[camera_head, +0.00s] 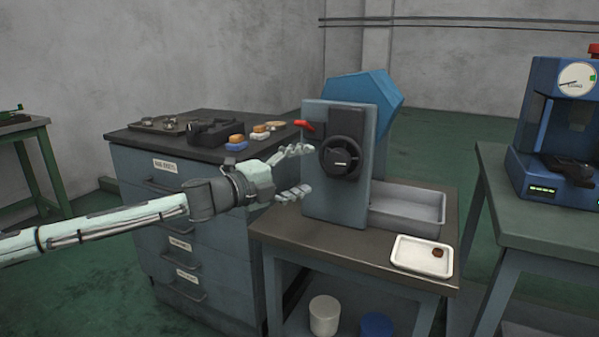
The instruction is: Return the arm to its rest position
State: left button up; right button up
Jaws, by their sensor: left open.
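My left arm comes in from the left edge and reaches toward the middle of the view. My left gripper (297,171) is open and empty, with its fingers spread apart. It is just left of the front plate of a grey-blue machine (330,200). The plate carries a black round knob (341,158) and a red lever (304,125). I cannot tell whether the fingertips touch the plate's edge. My right gripper does not show.
The machine stands on a dark-topped table (330,250) with a grey bin (408,207) and a white tray (421,241) holding a small brown piece (437,253). A drawer cabinet (215,255) with tools on top is behind my arm. A blue press (560,130) stands right.

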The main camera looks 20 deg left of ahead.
aim_at(332, 162)
pick_arm(q)
jog(key=shift+s+a, duration=0.15)
jog(key=shift+s, duration=0.3)
jog(key=x, duration=1.2)
jog(key=shift+w, duration=0.1)
jog(key=shift+a, duration=0.1)
